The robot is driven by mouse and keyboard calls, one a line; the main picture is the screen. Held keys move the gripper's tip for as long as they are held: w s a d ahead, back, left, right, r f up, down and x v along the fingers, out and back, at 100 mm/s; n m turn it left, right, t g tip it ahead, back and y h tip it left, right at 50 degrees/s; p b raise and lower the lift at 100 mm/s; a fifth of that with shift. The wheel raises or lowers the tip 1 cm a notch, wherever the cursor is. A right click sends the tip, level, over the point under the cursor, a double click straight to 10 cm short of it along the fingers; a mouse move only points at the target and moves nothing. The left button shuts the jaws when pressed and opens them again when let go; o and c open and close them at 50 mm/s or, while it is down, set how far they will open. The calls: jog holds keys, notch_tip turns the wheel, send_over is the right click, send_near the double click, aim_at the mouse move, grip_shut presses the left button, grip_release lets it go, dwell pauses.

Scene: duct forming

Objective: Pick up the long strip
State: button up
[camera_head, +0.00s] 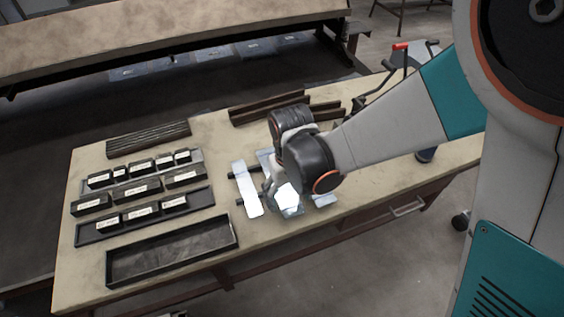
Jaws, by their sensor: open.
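A long pale metal strip (246,186) lies on the workbench, running from back to front, left of my wrist. It seems to rest across dark supports that stick out at its left edge. My gripper (264,190) is just right of the strip, pointing down, with the jaws open. The fingers are small and partly hidden by my wrist, so I cannot tell whether they touch the strip. Shiny metal sheet pieces (288,202) lie under and right of my gripper, partly covered by it.
Several labelled black blocks (137,187) stand in rows on the left of the workbench (80,250). An empty dark tray (172,250) lies at the front left. Dark angle bars (265,107) lie behind my wrist. A red-handled tool (402,48) stands at the back right.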

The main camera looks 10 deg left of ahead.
dwell(0.3)
jog(key=c, duration=1.2)
jog(key=shift+r, duration=0.1)
